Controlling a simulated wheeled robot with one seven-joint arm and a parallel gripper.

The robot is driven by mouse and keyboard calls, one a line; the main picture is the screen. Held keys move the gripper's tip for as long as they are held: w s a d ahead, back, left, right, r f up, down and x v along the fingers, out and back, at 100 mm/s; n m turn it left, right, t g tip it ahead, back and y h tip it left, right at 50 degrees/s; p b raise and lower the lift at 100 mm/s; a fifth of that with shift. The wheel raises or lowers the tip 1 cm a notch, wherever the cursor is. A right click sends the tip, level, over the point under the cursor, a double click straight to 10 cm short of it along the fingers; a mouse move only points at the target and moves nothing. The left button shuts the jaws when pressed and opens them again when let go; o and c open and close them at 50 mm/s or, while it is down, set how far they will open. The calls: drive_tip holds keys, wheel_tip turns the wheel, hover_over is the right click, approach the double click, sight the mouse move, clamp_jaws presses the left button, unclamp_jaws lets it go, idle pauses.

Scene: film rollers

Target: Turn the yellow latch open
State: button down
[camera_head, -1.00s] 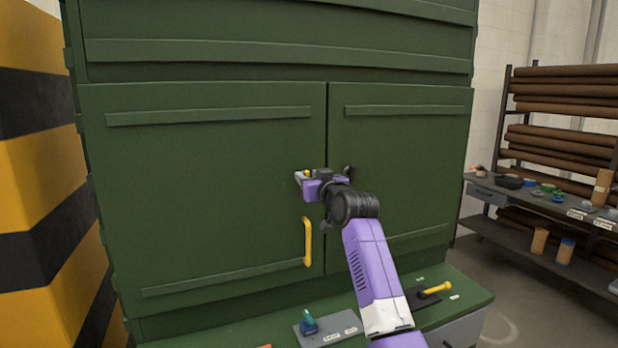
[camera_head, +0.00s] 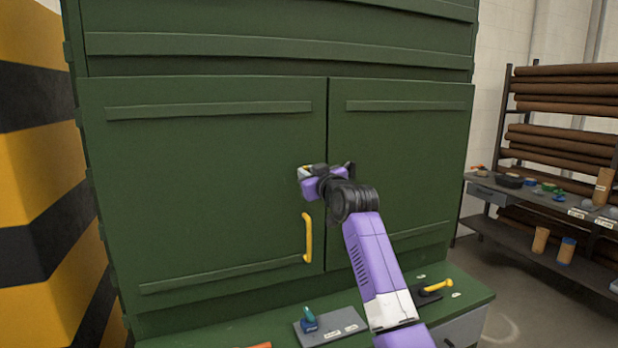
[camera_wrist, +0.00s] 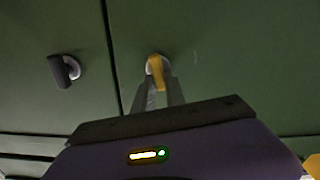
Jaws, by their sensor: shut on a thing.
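The yellow latch (camera_wrist: 155,66) sits on a round pale base on a green cabinet door, close to the seam between the two doors. My gripper (camera_wrist: 158,90) has its two grey fingers closed around the latch's lower part in the wrist view. The latch looks nearly upright there, with a slight tilt. In the head view my gripper (camera_head: 304,173) is at the inner edge of the left door and mostly hides the latch. Both cabinet doors look shut.
A yellow bar handle (camera_head: 308,238) is on the left door below my gripper. A black knob (camera_wrist: 65,70) is on the other door. The ledge below holds a yellow-handled tool (camera_head: 437,286) and a grey plate (camera_head: 330,328). A shelf with rolls (camera_head: 565,105) stands right.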

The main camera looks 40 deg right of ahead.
drive_tip(key=n+b, duration=0.1)
drive_tip(key=n, duration=0.3)
drive_tip(key=n+b, duration=0.1)
drive_tip(key=n, duration=0.4)
drive_tip(key=a+f+n+b, duration=0.1)
drive_tip(key=n, duration=0.3)
drive_tip(key=shift+w+f+n, duration=0.1)
drive_tip(key=shift+w+n, duration=0.05)
drive_tip(key=shift+n, duration=0.15)
idle(0.4)
drive_tip(key=c, duration=1.4)
unclamp_jaws()
drive_tip(key=b+v, duration=0.2)
drive_tip(key=v, duration=0.5)
drive_tip(key=shift+s, duration=0.4)
